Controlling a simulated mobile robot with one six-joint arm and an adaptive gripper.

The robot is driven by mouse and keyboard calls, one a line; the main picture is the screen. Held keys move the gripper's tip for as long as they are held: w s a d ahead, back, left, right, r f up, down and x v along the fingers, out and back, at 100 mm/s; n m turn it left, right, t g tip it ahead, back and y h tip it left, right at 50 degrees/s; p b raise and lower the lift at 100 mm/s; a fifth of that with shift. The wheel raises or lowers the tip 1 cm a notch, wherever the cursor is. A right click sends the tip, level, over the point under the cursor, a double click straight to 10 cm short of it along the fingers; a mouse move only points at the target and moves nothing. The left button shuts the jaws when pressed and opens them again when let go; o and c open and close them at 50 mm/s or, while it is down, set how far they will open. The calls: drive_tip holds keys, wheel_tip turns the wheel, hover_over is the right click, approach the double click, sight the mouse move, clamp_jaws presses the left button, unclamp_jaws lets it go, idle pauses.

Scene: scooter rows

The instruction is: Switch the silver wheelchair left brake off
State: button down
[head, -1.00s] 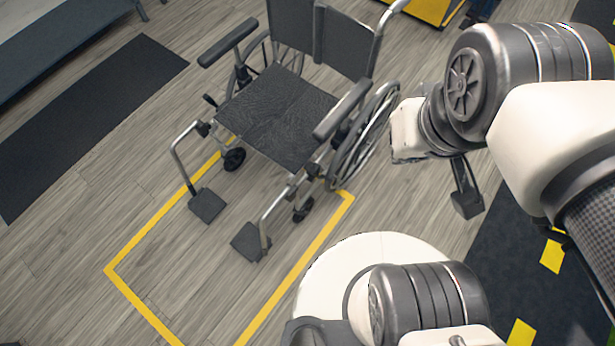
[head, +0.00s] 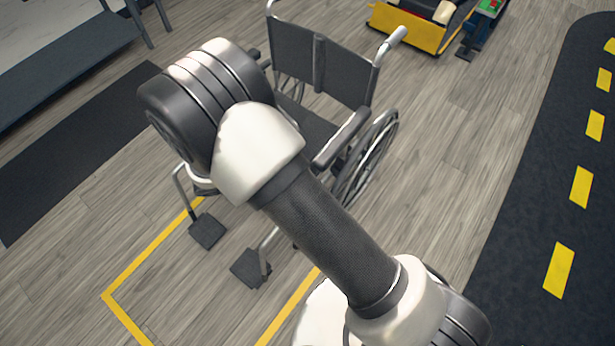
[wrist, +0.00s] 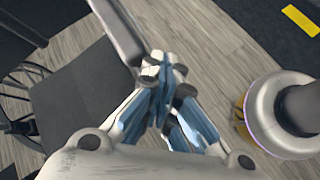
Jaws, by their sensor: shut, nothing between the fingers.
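The silver wheelchair (head: 345,75) faces me in the head view, with dark seat and backrest. My arm crosses in front of its seat and front frame. Its right-hand armrest (head: 341,138) and large wheel (head: 372,160) show beyond my arm. In the wrist view the seat (wrist: 88,95) is at left and a dark armrest (wrist: 118,32) runs to the top. My gripper (wrist: 163,75) is shut and empty, its tips appearing close to the armrest's end; contact cannot be told. The left brake lever is not clearly visible. My gripper is hidden in the head view.
A yellow line (head: 150,255) marks the floor around the wheelchair's front. A grey bench (head: 70,55) stands at upper left and a yellow scooter base (head: 410,28) at the top. Open wood floor (head: 455,130) lies right of the wheelchair.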

drive_tip(key=s+a+f+n+t+y, duration=0.1)
drive_tip(key=s+f+n+t, duration=0.1)
drive_tip(key=f, duration=0.7)
drive_tip(key=s+a+f+n+t+y, duration=0.1)
drive_tip(key=s+f+n+t, duration=0.1)
drive_tip(key=s+f+n, duration=0.2)
drive_tip(key=s+f+n+t, duration=0.2)
drive_tip(key=f+n, duration=0.4)
drive_tip(key=f, duration=0.7)
drive_tip(key=shift+s+a+f+n+y+p, duration=0.3)
drive_tip(key=shift+s+a+y+p, duration=0.1)
drive_tip(key=shift+s, duration=0.4)
drive_tip(key=w+r+b+x, duration=0.1)
drive_tip(key=b+x, duration=0.3)
drive_tip(key=x, duration=0.8)
drive_tip(key=shift+w+d+r, duration=0.4)
drive_tip(key=shift+w+r, duration=0.1)
drive_tip(key=shift+r, duration=0.1)
